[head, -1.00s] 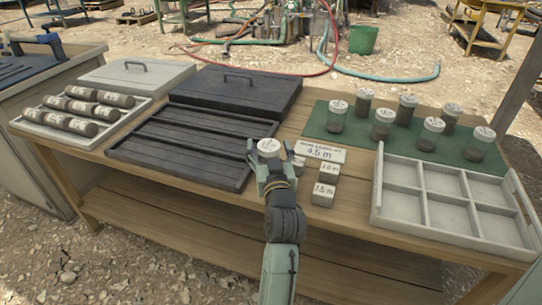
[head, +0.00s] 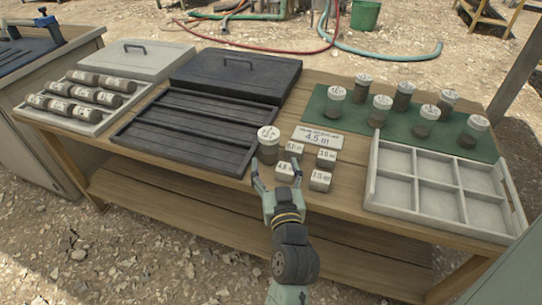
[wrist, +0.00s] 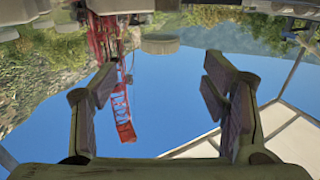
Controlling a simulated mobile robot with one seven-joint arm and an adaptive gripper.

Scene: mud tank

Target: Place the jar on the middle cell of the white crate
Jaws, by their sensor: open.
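A jar (head: 267,151) with a white lid stands upright on the wooden table, beside the dark ribbed tray. My gripper (head: 276,172) is open, its fingers spread on the near side of the jar. No jar is held between the fingers. In the wrist view my gripper (wrist: 160,95) is also open, with blue sky between the fingers. A pale disc-like shape at the top of that view may be the jar; I cannot tell. The white crate (head: 436,222) is at the right end of the table. Its cells look empty, in two rows of three.
Several small numbered blocks (head: 320,180) and a "4.5 m" sign (head: 318,137) stand just right of my gripper. Several lidded jars stand on a green mat (head: 313,124) behind. The dark tray (head: 187,145) lies left, with a rack of labelled cores (head: 83,118) beyond.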

